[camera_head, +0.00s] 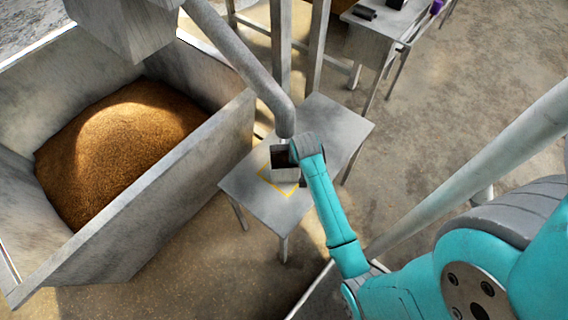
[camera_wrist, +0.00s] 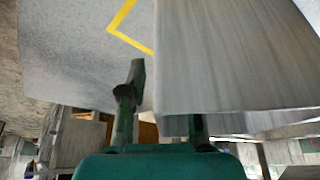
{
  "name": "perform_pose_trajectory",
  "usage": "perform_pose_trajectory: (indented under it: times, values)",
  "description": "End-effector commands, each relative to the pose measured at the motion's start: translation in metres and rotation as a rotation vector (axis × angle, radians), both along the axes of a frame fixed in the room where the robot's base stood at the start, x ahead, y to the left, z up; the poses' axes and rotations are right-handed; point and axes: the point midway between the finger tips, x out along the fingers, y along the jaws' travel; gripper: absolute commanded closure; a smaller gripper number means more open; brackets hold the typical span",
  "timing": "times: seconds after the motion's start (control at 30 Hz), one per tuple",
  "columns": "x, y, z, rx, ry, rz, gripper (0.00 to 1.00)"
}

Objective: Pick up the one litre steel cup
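The steel cup (camera_head: 286,175) is a grey, square-sided open box with a dark inside. It stands upright on a small grey table (camera_head: 325,118), under the end of a pipe. In the wrist view the cup's wall (camera_wrist: 235,60) fills the upper right, very close. My gripper (camera_wrist: 165,105) has its fingers apart. The left finger is beside the cup's left edge, with a small gap showing. The right finger's tip is hidden by the cup's wall, so I cannot tell whether it touches. In the head view my wrist covers the cup's right side and hides the fingers.
A yellow outline (camera_head: 291,196) marks the tabletop around the cup. The pipe (camera_head: 240,62) comes down close above the cup. A large metal bin (camera_head: 207,145) of brown grain (camera_head: 120,145) stands left. Table posts rise behind. The floor at right is partly open.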

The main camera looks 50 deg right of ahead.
Motion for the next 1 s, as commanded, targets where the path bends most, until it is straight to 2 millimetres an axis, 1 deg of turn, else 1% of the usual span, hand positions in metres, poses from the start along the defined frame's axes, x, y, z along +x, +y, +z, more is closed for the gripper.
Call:
perform_pose_trajectory:
  times: [0.1, 0.13, 0.17, 0.2, 0.23, 0.27, 0.77, 0.87, 1.0]
  values:
    - [0.0, 0.0, 0.0, 0.0, 0.0, 0.0, 0.68]
    - [0.0, 0.0, 0.0, 0.0, 0.0, 0.0, 0.73]
    - [0.0, 0.0, 0.0, 0.0, 0.0, 0.0, 0.8]
    - [0.0, 0.0, 0.0, 0.0, 0.0, 0.0, 0.9]
    - [0.0, 0.0, 0.0, 0.0, 0.0, 0.0, 0.98]
    - [0.0, 0.0, 0.0, 0.0, 0.0, 0.0, 1.0]
    - [0.001, -0.001, 0.002, -0.002, -0.004, -0.001, 1.0]
    - [0.001, -0.001, 0.006, -0.002, -0.005, -0.001, 1.0]
    - [0.001, -0.001, 0.019, -0.003, -0.005, -0.001, 1.0]
